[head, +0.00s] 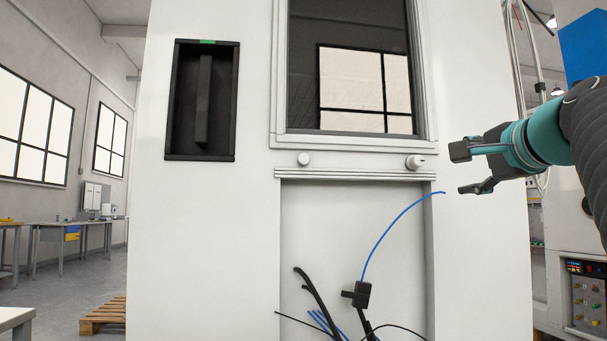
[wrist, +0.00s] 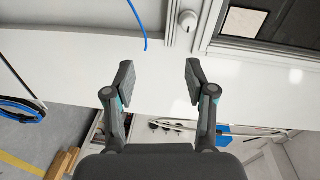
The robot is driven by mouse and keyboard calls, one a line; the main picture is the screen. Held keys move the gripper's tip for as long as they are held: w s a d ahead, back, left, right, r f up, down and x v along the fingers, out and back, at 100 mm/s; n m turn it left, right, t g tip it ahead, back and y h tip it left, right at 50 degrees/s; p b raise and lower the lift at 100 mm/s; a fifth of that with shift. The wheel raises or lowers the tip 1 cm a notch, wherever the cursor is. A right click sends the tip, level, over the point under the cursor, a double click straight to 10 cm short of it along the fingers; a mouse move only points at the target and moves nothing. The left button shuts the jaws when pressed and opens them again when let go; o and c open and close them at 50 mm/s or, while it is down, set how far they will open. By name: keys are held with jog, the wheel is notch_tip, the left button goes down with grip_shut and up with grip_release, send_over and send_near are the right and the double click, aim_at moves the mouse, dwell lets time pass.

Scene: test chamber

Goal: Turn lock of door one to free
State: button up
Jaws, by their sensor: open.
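A large white cabinet (head: 205,235) fills the middle of the head view, with a dark window (head: 350,65). Below the window frame are a left white round knob (head: 303,159) and a right white knob (head: 415,162) with a short stub to its right. The right knob also shows in the wrist view (wrist: 188,20), ahead of my fingertips. No label tells which part is the lock of door one. My gripper (head: 464,170) is open and empty, a little right of the right knob and apart from it. Both fingers show in the wrist view (wrist: 160,80).
A black recessed handle (head: 203,100) with a green strip is at the cabinet's upper left. A thin blue cable (head: 390,228) rises from a black block (head: 362,294) and ends below the right knob, near my gripper. Dark cables hang lower down. A control panel (head: 587,298) stands at right.

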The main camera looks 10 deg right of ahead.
aim_at(420, 161)
jog(key=shift+m+t+y, duration=0.3)
jog(key=shift+t+y, duration=0.1)
jog(key=shift+t, duration=0.1)
jog(key=w+r, duration=0.1)
jog(key=w, duration=0.3)
jog(key=w+a+r+p, duration=0.1)
jog(key=w, duration=0.3)
jog(key=w+r, duration=0.1)
jog(key=w, duration=0.3)
jog(key=shift+w+a+r+p, duration=0.2)
jog(key=shift+w+p, duration=0.1)
grip_shut()
